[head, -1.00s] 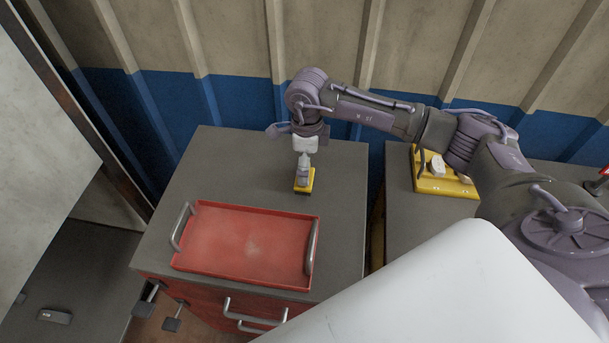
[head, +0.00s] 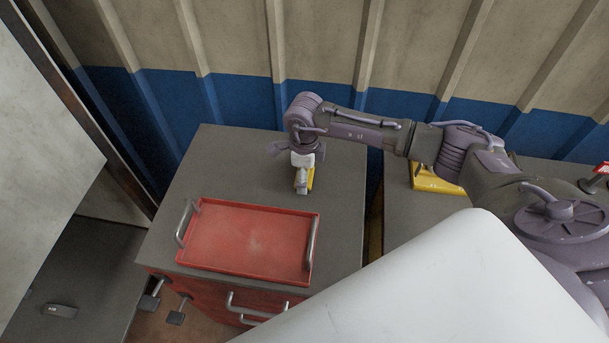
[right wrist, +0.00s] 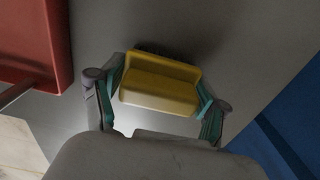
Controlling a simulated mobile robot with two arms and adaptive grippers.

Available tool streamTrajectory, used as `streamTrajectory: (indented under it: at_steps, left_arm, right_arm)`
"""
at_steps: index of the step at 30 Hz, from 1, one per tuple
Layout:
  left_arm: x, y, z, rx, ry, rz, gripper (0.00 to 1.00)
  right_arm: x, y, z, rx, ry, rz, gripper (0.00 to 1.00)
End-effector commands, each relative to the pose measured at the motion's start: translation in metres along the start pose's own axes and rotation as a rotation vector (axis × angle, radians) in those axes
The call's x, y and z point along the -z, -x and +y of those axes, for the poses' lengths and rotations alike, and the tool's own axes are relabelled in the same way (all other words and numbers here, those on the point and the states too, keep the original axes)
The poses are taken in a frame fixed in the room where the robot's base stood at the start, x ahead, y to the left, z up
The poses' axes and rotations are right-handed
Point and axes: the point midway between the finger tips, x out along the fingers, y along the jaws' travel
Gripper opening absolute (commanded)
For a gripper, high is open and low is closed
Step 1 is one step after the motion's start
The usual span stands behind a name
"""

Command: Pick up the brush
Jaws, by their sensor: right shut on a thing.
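The brush is a yellow block with dark bristles just showing along its far edge in the right wrist view (right wrist: 160,90). In the head view the yellow brush (head: 310,180) is on the grey cabinet top behind the red tray, partly hidden by my gripper. My right gripper (right wrist: 158,100) has its two green-sided fingers against the two ends of the brush and is shut on it. It also shows in the head view (head: 302,184), pointing down. Whether the brush touches the cabinet top is hard to tell. My left gripper is not in view.
A red tray (head: 204,205) with two metal handles lies on the cabinet top (head: 225,150), in front of the brush. A yellow object (head: 432,180) sits on the grey surface to the right, partly hidden by my arm. A corrugated wall (head: 240,95) stands behind.

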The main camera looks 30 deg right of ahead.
Motion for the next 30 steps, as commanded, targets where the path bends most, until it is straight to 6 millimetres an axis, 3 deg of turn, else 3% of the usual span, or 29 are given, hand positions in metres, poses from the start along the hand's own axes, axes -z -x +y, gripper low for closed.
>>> streamTrajectory:
  at_steps: [1, 2, 11, 19, 30]
  left_arm:
    - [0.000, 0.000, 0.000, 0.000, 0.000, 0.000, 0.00]
    - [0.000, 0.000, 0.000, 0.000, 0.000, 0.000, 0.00]
    - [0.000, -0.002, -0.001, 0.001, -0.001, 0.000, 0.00]
    - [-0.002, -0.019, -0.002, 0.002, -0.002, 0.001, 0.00]
    - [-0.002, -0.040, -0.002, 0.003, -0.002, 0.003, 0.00]
  right_arm:
    - [0.000, 0.000, 0.000, 0.001, 0.000, 0.000, 0.36]
    - [0.000, 0.000, 0.000, 0.001, 0.000, 0.000, 0.30]
    - [0.000, 0.004, -0.001, 0.002, 0.000, -0.002, 0.30]
    - [0.000, 0.037, -0.002, 0.007, 0.001, -0.003, 0.30]
    - [0.064, 0.081, 0.036, 0.005, 0.000, 0.002, 0.30]
